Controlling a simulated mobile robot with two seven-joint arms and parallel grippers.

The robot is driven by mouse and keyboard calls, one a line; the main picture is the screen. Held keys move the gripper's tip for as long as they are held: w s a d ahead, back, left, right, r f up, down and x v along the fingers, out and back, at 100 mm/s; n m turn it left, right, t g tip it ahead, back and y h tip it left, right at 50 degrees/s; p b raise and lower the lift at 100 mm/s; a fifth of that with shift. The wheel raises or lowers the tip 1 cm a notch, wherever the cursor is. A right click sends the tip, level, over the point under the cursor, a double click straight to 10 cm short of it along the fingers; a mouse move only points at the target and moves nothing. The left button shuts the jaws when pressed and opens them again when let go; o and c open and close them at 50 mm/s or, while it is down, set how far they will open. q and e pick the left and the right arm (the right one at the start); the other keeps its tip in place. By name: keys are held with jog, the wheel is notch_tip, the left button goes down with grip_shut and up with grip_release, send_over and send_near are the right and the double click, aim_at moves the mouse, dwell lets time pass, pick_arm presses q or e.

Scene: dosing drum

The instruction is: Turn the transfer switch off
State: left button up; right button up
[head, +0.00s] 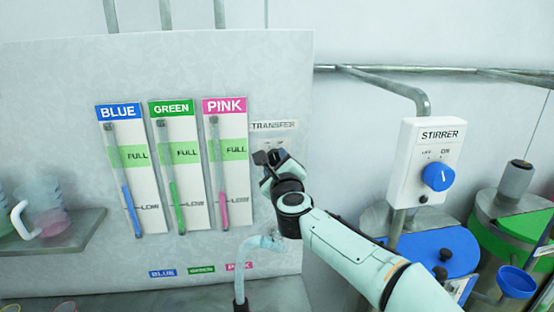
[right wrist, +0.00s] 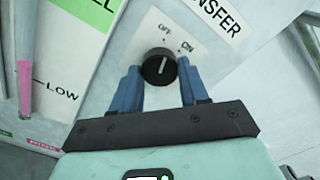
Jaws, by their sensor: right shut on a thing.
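The transfer switch is a round black knob (right wrist: 158,67) with a pale pointer line, on a white plate marked OFF and ON. In the right wrist view the line points up and slightly right, roughly toward OFF; I cannot tell if it is exactly there. My right gripper (right wrist: 157,82) has its blue fingers on both sides of the knob, shut on it. In the head view my right gripper (head: 270,172) is at the panel just below the TRANSFER label (head: 274,125) and hides most of the switch. My left gripper is not in view.
The panel (head: 285,75) carries BLUE, GREEN and PINK level gauges left of the switch. A stirrer box (head: 424,160) with a blue knob (head: 438,176) stands to the right, near blue and green drums. A shelf with cups (head: 45,205) is at far left. A hose (head: 242,270) rises below my gripper.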

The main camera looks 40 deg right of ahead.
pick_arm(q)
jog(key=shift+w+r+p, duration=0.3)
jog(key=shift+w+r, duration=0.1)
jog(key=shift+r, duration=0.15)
pick_arm(e)
jog(key=shift+n, duration=1.1)
jog(key=o, duration=1.1)
jog(key=shift+c, duration=0.2)
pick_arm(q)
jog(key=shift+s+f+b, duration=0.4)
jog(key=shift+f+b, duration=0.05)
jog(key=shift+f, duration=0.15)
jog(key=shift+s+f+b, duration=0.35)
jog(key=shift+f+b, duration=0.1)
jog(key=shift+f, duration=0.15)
pick_arm(e)
jog(key=v, duration=1.3)
jog(key=shift+s, duration=0.15)
jog(key=shift+a, duration=0.1)
